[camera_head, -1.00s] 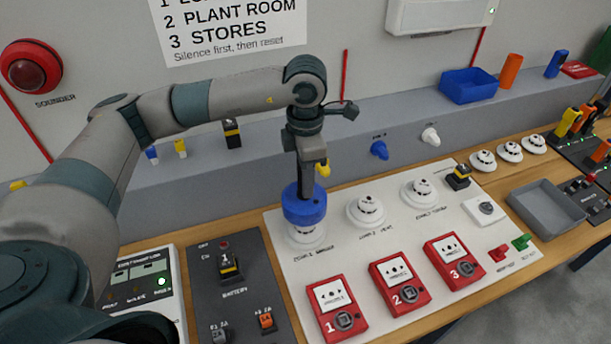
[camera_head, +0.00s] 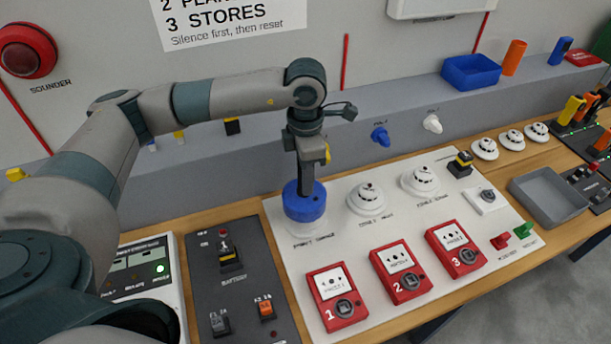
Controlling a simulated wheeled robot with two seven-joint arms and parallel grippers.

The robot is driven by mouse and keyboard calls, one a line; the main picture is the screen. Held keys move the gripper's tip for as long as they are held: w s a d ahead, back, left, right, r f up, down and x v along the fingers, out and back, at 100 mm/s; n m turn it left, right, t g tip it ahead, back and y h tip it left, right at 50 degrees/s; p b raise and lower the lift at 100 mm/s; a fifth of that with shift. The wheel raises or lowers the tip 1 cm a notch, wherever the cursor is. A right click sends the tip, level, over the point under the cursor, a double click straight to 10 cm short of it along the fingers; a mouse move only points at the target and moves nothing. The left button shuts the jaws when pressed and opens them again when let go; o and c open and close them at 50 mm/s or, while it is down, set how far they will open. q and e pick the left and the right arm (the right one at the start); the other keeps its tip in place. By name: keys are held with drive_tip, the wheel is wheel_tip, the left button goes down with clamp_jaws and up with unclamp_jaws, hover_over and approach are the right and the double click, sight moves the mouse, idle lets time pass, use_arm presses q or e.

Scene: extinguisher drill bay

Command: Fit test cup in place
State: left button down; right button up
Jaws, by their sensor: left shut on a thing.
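The blue test cup (camera_head: 305,205) sits over the leftmost detector spot on the white board (camera_head: 400,226). White rim shows just under the cup; the rest of that detector is hidden. My left gripper (camera_head: 305,187) comes down from above and is shut on the cup's top. The cup looks upright. I cannot tell whether it is fully seated. Two uncovered white smoke detectors, the middle one (camera_head: 367,198) and the right one (camera_head: 420,180), stand to its right. My right gripper is not in view.
Red call points 1 (camera_head: 336,296), 2 (camera_head: 401,272) and 3 (camera_head: 455,248) line the board's front. A dark battery panel (camera_head: 238,285) lies to the left. A grey tray (camera_head: 549,200) and a blue bin (camera_head: 470,70) stand to the right. A blue knob (camera_head: 380,136) sticks out behind.

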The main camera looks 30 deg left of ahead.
use_arm(q)
drive_tip(key=shift+d+b, duration=0.1)
drive_tip(key=shift+b, duration=0.3)
idle(0.9)
drive_tip(key=shift+b, duration=0.85)
idle(1.4)
drive_tip(key=shift+f+b, duration=2.45)
idle(1.9)
